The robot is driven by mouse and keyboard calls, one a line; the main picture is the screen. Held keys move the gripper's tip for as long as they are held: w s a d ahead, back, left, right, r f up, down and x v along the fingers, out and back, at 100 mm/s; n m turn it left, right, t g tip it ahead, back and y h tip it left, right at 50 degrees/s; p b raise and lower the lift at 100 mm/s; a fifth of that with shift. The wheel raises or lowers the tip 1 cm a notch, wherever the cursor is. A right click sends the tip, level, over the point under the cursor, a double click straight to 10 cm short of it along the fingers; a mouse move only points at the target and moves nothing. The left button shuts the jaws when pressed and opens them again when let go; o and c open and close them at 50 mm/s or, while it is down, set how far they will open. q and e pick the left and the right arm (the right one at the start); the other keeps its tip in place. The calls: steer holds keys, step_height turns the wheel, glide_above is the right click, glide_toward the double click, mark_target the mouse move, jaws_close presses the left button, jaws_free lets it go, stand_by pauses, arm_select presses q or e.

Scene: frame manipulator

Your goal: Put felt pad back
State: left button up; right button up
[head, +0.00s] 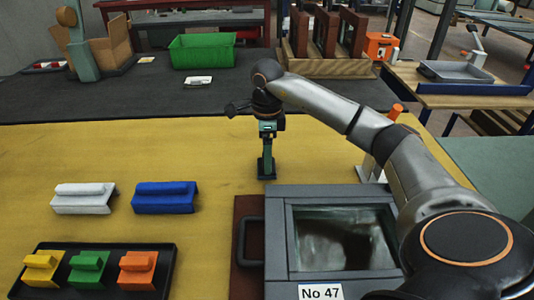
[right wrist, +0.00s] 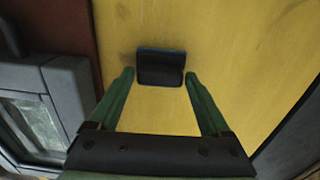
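A small dark, roughly square piece, which looks like the felt pad (right wrist: 161,71), shows near the yellow table top in the right wrist view. It has a thin blue far edge. My right gripper (right wrist: 159,74) points down, with its two green fingertips on either side of the piece. A narrow gap seems to show at the left finger; contact at the right finger is unclear. In the head view my right gripper (head: 267,158) is low over the table, and dark material shows at its tips. I cannot tell whether the pad is lifted. My left gripper is out of view.
A grey framed window unit marked No 47 (head: 277,245) stands just right of and nearer than the gripper. A black tray (head: 103,283) holds yellow, green and orange blocks. White (head: 85,200) and blue (head: 164,199) blocks lie behind it.

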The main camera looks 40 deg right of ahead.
steer(key=shift+o, duration=1.1)
steer(key=shift+r, duration=0.15)
step_height(320, 180, up, 12)
steer(key=p, duration=0.3)
